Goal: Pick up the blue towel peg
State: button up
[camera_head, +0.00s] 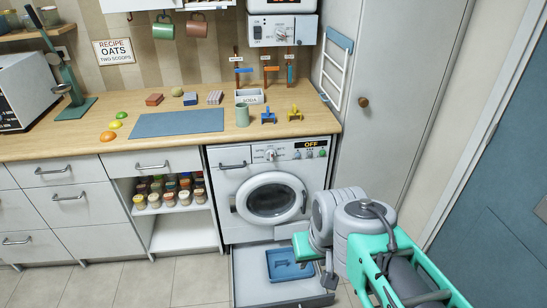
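A small blue peg-shaped piece (269,117) stands on the wooden counter near its right end, above the washing machine. I take it for the blue towel peg. A similar yellow piece (295,114) stands just to its right. My gripper (329,281) seems to be the small dark part low at the right of the picture, beside the open drawer and well below and in front of the counter. It is apart from the blue piece. Its fingers are too small and partly hidden by my arm to tell whether they are open.
A green cup (242,115) and a white box (250,97) stand left of the blue piece. Labelled wall fittings (265,70) hang behind. A white rack (336,68) is at the right. An open drawer (247,285) holding a blue tray (288,265) juts out below the washing machine (222,190).

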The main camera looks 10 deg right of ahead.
aim_at(266, 115)
jog(key=k, duration=0.5)
jog(key=u, duration=0.7)
jog(key=i, duration=1.55)
jog(key=z, duration=0.7)
